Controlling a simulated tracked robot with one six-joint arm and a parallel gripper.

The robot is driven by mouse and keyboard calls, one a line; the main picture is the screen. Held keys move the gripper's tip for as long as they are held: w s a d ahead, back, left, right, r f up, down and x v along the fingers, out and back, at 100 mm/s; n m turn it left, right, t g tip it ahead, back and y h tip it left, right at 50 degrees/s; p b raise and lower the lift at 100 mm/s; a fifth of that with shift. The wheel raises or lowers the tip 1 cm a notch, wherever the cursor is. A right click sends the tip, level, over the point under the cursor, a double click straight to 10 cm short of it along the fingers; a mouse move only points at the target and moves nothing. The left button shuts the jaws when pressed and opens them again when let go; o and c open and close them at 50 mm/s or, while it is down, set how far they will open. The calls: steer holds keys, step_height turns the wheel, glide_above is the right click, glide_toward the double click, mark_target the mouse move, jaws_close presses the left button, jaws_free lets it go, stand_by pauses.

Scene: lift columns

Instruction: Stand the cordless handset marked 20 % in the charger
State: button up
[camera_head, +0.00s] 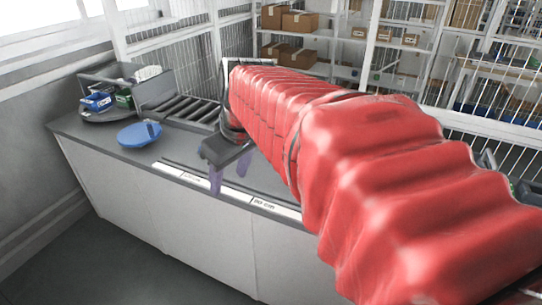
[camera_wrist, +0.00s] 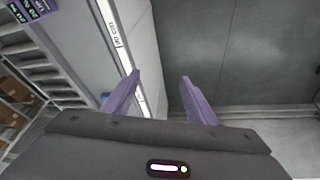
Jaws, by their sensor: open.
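My gripper (camera_head: 229,183) is at the front edge of the counter, its two purple fingers apart with nothing between them. In the wrist view my gripper (camera_wrist: 160,75) is also open and empty, over the counter edge and the floor. I cannot make out a handset marked 20 % or a charger for certain in either view. My red-sleeved arm hides the right part of the counter.
A blue round disc (camera_head: 139,134) lies on the counter (camera_head: 85,127). Wire fencing and shelves with cartons (camera_head: 299,20) stand behind. The floor in front is clear.

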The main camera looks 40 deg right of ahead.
steer(key=w+d+f+n+y, duration=0.1)
steer(key=d+f, duration=0.1)
steer(key=d, duration=1.3)
steer(key=w+d+f+n, duration=0.1)
steer(key=w+d, duration=0.1)
steer(key=d, duration=1.2)
steer(key=shift+n+y, duration=0.4)
steer(key=shift+n, duration=0.2)
steer(key=s+d+f, duration=0.1)
steer(key=d, duration=0.2)
steer(key=s+d+f, duration=0.1)
steer(key=d, duration=0.3)
steer(key=s+d+f, duration=0.1)
steer(key=s+d, duration=0.1)
steer(key=d, duration=0.1)
steer(key=shift+s+d+f, duration=0.1)
steer(key=shift+d+f, duration=0.15)
steer(key=shift+d, duration=0.1)
steer(key=shift+a+f, duration=0.1)
steer(key=shift+f, duration=0.05)
steer(key=x, duration=0.8)
steer(key=shift+f, duration=0.15)
steer(key=shift+x, duration=2.65)
steer(key=shift+a, duration=0.1)
